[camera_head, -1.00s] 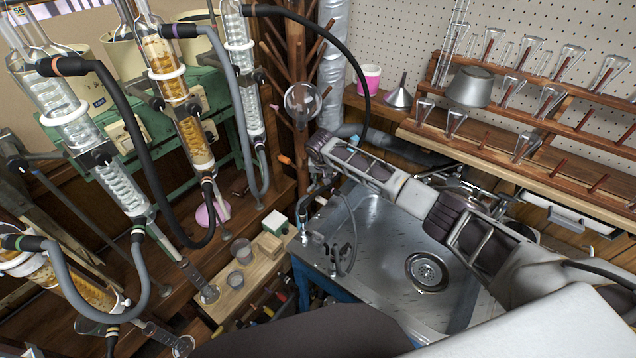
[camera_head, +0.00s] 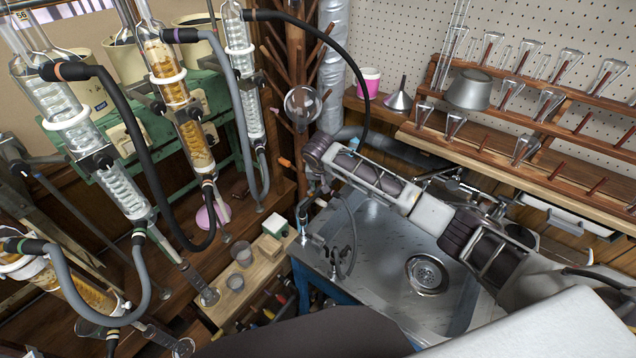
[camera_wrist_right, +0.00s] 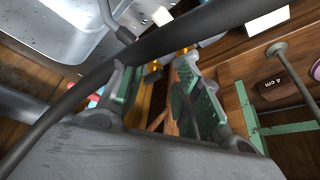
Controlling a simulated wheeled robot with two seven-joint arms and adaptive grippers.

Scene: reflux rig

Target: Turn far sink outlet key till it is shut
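The metal sink (camera_head: 385,245) has hooked outlet fittings at its left edge, with a near one (camera_head: 345,262) and another (camera_head: 306,232) farther left. My right gripper (camera_head: 314,190) points down at the sink's far left corner, beyond these fittings. In the right wrist view, its green-padded fingers (camera_wrist_right: 158,92) stand apart, and I see nothing clamped between them. Small brass-coloured parts (camera_wrist_right: 152,73) show just past the fingertips; I cannot tell if either is the far outlet key. The key is not clear in the head view. My left gripper is out of view.
A dark hose (camera_wrist_right: 75,95) crosses the right wrist view close to the fingers. Glass condensers (camera_head: 185,110) with hoses stand at left. A wooden block with small beakers (camera_head: 240,252) lies left of the sink. A glassware rack (camera_head: 500,150) is at right.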

